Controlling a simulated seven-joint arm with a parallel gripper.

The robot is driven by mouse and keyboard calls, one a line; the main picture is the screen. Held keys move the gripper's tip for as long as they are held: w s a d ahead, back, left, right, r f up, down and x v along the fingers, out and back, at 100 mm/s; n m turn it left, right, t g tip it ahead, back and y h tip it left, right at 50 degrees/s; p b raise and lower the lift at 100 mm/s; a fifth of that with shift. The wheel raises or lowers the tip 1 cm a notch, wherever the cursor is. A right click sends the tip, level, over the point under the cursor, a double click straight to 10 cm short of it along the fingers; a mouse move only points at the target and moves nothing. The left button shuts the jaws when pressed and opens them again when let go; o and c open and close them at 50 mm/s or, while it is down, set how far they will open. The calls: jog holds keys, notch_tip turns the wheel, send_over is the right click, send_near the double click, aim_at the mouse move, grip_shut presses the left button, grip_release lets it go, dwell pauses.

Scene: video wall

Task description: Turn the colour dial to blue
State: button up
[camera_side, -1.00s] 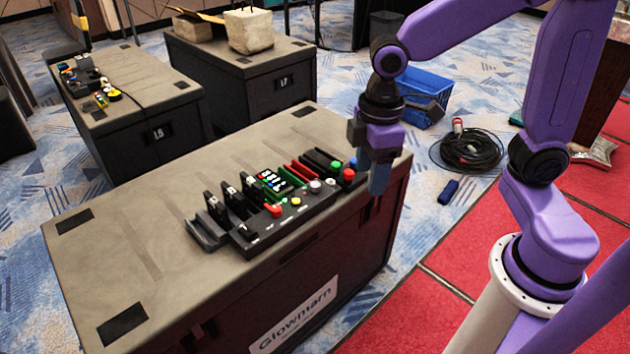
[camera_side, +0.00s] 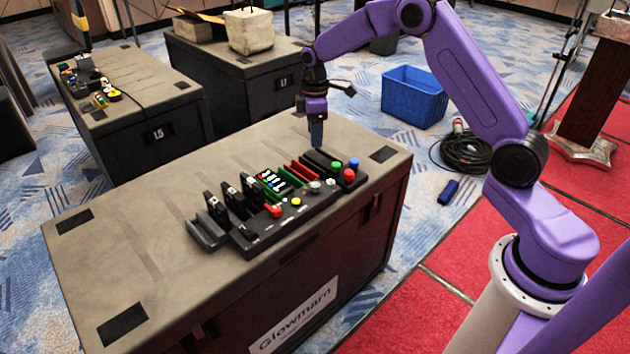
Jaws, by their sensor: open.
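A black control panel (camera_side: 285,224) lies on the large case. Along its front strip are a red knob (camera_side: 275,210), a yellow button (camera_side: 296,202) and two small grey or white knobs (camera_side: 315,187). A green knob (camera_side: 337,165), a blue knob (camera_side: 354,162) and a red knob (camera_side: 349,175) cluster at its right end. I cannot tell which of these is the colour dial or where it points. My gripper (camera_side: 316,145) points down above the case, behind the panel's right part, apart from the knobs. Its fingers overlap in this view; it is open and holds nothing visible.
The big case (camera_side: 110,255) has free top surface left of and behind the panel. Upright black modules (camera_side: 232,195) and a green board (camera_side: 272,182) rise from the panel's back. Two other cases stand behind. A blue crate (camera_side: 413,100) and coiled cable (camera_side: 468,150) are on the floor.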

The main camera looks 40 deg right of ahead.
aim_at(315, 185)
notch_tip(315, 185, down, 17)
jog(key=shift+r, duration=0.1)
dwell(0.4)
jog(key=c, duration=1)
